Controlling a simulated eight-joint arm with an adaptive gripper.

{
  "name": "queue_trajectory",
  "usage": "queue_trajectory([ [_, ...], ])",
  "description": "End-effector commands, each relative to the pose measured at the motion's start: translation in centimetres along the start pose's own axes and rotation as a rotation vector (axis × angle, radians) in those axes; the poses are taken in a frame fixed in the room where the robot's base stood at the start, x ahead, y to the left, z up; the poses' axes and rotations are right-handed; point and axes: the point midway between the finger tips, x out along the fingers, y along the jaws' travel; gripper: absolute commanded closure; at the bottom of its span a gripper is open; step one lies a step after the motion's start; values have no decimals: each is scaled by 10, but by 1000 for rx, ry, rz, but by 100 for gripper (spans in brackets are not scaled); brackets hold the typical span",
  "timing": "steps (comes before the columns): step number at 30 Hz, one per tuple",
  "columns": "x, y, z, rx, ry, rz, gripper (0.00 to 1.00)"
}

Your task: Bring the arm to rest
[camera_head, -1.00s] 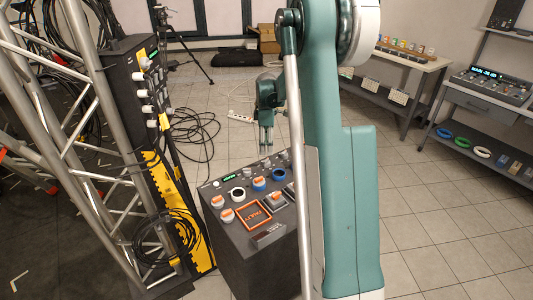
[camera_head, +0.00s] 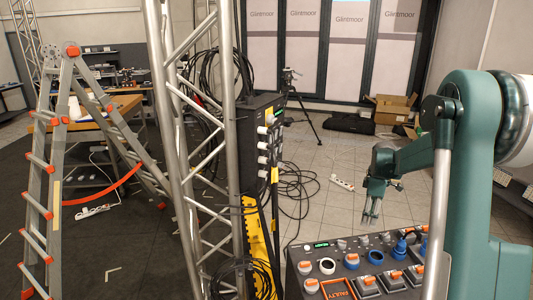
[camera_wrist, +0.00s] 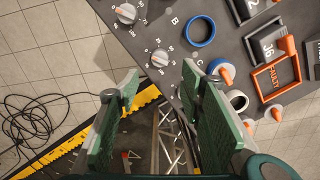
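My arm is raised at the right of the head view. My gripper (camera_head: 371,220) hangs pointing down near the far edge of the dark control box (camera_head: 295,283). In the wrist view my gripper (camera_wrist: 160,125) has its two green finger pads wide apart, with nothing between them. I see no contact between the fingers and these parts.
A metal truss (camera_head: 185,130) and a black rack (camera_head: 262,150) with yellow edging stand left of the box. Cables (camera_head: 300,185) lie on the floor behind. A stepladder (camera_head: 50,170) stands at far left. A tripod (camera_head: 300,100) and cartons (camera_head: 392,108) are at the back.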

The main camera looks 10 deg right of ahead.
Motion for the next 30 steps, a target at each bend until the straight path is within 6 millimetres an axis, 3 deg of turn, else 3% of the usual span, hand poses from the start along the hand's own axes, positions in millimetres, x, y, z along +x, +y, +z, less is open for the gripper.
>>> queue_trajectory([
  [11,-27,-25,-15,46,8,31,62],
  [30,-107,-127,-58,229,64,140,62],
])
